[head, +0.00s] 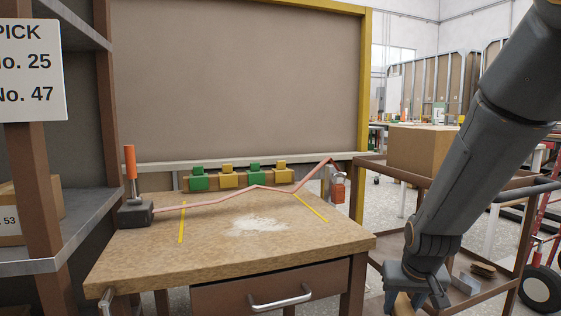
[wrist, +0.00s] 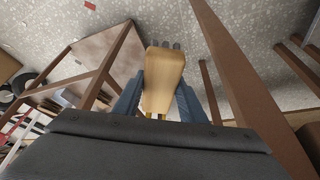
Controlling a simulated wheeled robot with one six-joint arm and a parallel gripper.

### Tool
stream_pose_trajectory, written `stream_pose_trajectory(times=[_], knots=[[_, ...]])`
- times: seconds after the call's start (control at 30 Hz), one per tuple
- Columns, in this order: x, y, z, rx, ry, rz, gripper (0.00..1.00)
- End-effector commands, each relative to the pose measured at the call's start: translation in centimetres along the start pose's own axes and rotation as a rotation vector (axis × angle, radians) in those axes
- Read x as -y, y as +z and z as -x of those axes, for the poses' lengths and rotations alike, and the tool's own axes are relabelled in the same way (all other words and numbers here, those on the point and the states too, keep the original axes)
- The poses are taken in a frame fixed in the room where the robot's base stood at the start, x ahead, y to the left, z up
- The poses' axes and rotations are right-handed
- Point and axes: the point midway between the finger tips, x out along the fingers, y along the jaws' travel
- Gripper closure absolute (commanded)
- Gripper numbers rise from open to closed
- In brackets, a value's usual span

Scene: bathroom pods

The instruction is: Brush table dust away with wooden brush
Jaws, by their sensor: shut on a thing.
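A patch of pale dust (head: 258,224) lies near the middle of the wooden tabletop (head: 200,247). My gripper (head: 416,285) hangs low to the right of the table, beside the cart and below the tabletop's level. In the wrist view, its blue fingers (wrist: 160,100) are shut on the wooden brush (wrist: 163,72), one on each side of the pale wood block. Dark grey tips show at the brush's far end. In the head view, only a small part of the brush (head: 403,304) shows under the gripper, at the bottom edge. The brush is apart from the dust.
An orange-handled tool on a dark block (head: 133,207) stands at the table's left. A pink line runs from it to a red padlock (head: 338,191). Green and yellow blocks (head: 228,178) line the back. A brown cart (head: 497,245) with a cardboard box (head: 421,148) stands right.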

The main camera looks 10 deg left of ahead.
Motion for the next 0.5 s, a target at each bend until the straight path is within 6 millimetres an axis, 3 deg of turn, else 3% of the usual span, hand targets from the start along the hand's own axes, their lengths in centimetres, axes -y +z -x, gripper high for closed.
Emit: stream_pose_trajectory(times=[0.03,0.5], knots=[[0.0,-0.3,2.0,-0.001,0.000,0.001,0.81],[0.2,-1.5,12.0,0.000,-0.001,0.002,0.81]])
